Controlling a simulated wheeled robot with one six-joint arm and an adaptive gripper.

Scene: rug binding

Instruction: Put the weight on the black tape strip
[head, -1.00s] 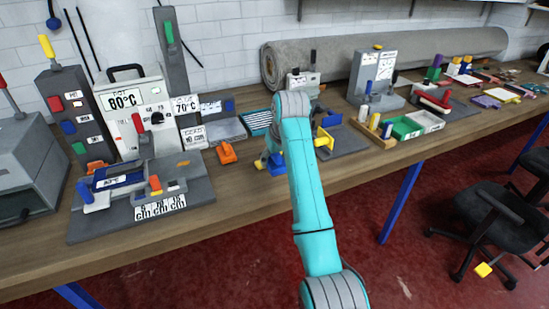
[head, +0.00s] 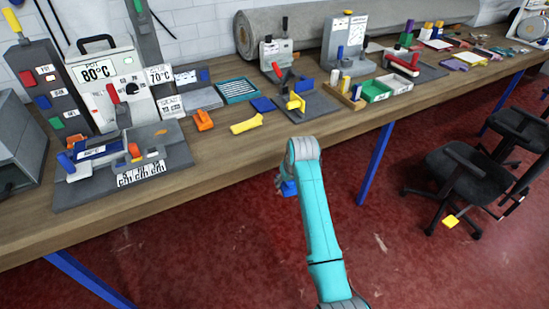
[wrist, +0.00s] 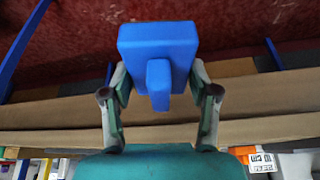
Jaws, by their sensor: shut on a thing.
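My gripper (wrist: 160,98) is shut on the blue weight (wrist: 158,48), a block with a raised grip, between its two fingers in the wrist view. In the head view the weight (head: 289,188) shows partly, beside my arm, in front of the bench with red floor behind it. My arm hides part of the gripper (head: 281,184) there. I cannot pick out the black tape strip for certain in either view.
The wooden bench (head: 215,170) carries a grey press station (head: 125,180), an orange piece (head: 204,120), a yellow piece (head: 246,123), a blue flat piece (head: 262,104) and a green tray (head: 376,91). Black chairs (head: 465,175) stand at right. The floor (head: 240,240) before the bench is open.

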